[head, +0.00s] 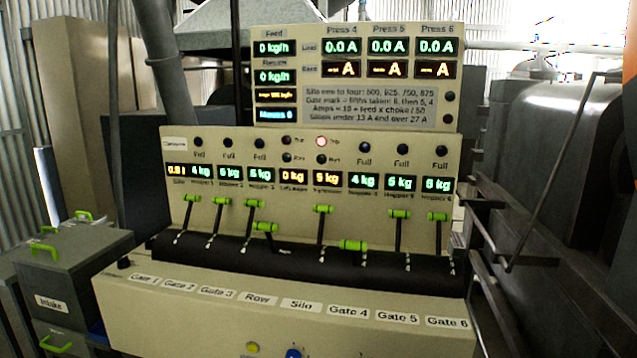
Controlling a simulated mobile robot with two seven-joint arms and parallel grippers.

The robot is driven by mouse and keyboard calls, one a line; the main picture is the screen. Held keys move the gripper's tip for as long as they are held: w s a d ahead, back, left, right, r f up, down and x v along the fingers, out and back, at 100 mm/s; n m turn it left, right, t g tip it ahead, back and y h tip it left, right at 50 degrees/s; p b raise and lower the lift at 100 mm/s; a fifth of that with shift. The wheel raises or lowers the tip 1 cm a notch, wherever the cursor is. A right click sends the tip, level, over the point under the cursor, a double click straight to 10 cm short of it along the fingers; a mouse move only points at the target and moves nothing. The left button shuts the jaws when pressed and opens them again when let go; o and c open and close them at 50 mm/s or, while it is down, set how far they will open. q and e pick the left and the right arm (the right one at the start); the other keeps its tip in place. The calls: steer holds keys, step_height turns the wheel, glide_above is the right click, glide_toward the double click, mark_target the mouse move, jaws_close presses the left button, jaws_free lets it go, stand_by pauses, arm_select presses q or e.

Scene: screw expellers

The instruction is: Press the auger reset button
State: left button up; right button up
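A cream control console (130,290) stands in front of me. At its lower front edge I see a yellow round button or lamp (252,346) and a blue round one (294,353), the blue one cut off by the frame. No label reading auger reset is legible, so I cannot tell which is the auger reset button. On the upright panel a lamp (320,141) marked Trip glows red-white; the lamps around it are dark. Neither of my grippers is in view.
Several green-handled levers (323,209) rise from a black slotted band, above labels Gate 1 to Gate 6, Row and Silo. A display board (355,75) stands above. Grey bins (75,250) stand at left, dark machinery (560,160) with a rail at right.

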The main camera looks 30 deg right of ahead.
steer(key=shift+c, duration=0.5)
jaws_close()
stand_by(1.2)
